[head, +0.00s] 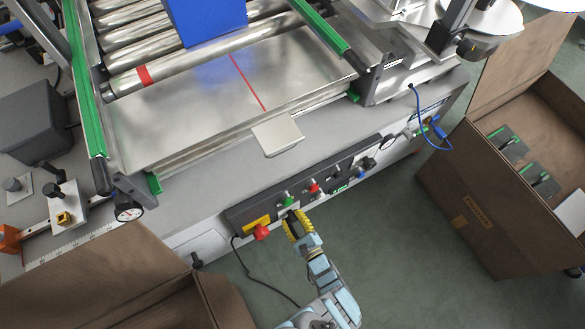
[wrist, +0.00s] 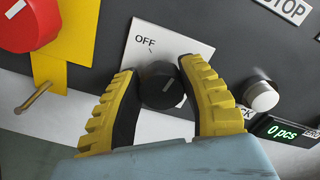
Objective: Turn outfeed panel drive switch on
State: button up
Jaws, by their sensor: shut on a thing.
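The outfeed panel (head: 310,187) is a dark strip on the front of the machine. The other marking is hidden behind the right finger. My gripper (wrist: 160,68), with yellow ribbed fingers, is shut on the knob from both sides. In the head view my gripper (head: 293,216) covers the knob.
A red emergency stop button (head: 261,232) on a yellow plate sits close left of my gripper. A green button (head: 288,200) and red button (head: 314,188) are above right. Open brown boxes flank the floor.

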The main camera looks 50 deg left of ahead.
jog(key=m, duration=0.3)
jog(key=shift+w, duration=0.1)
jog(key=shift+m, duration=2.2)
jog(key=o, duration=1.2)
jog(key=d, duration=0.4)
jog(key=s+d, duration=0.1)
jog(key=d, duration=0.3)
jog(key=s+d, duration=0.1)
jog(key=d, duration=0.2)
jog(key=shift+d, duration=0.4)
